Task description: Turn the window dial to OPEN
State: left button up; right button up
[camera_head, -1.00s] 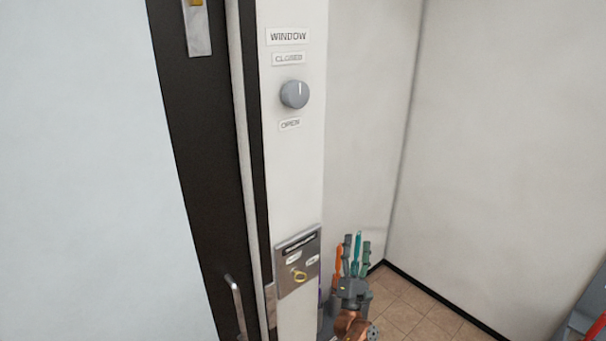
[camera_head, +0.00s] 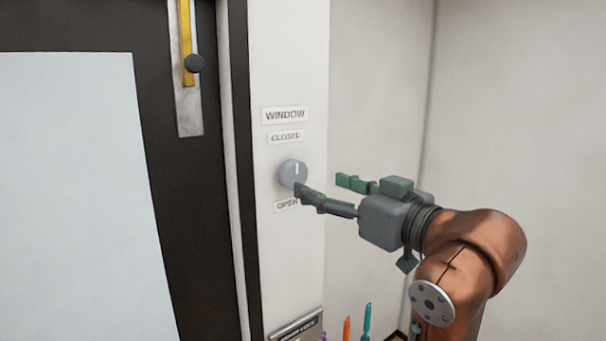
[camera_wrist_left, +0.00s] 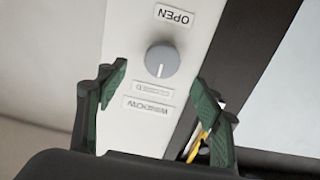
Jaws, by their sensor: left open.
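The grey window dial (camera_head: 292,173) sits on the white post between the CLOSED label (camera_head: 285,137) above and the OPEN label (camera_head: 286,205) below. Its white mark points up toward CLOSED. My left gripper (camera_head: 320,187) is open, with one finger in front of the dial's lower right edge and the other to its right. In the left wrist view, upside down, the dial (camera_wrist_left: 162,59) appears between and beyond the spread fingers (camera_wrist_left: 159,82), and I see no contact there. Whether a finger touches the dial is unclear. My right gripper is not in view.
A dark window frame (camera_head: 190,220) with a yellow bar and black knob (camera_head: 195,64) stands left of the post. A metal panel (camera_head: 295,328) is below the dial. Orange and teal pens (camera_head: 367,320) stand at the bottom. Bare wall lies to the right.

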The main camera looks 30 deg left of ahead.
aim_at(297, 176)
pick_arm(q)
jog(key=x, duration=0.3)
jog(key=p+x, duration=0.1)
jog(key=x, duration=0.2)
jog(key=shift+s+a, duration=0.1)
jog(key=shift+a, duration=0.3)
jog(key=shift+w+a+p, duration=0.3)
jog(key=shift+a, duration=0.3)
jog(key=shift+d, duration=0.1)
jog(key=shift+c, duration=0.4)
jog(key=c, duration=1.1)
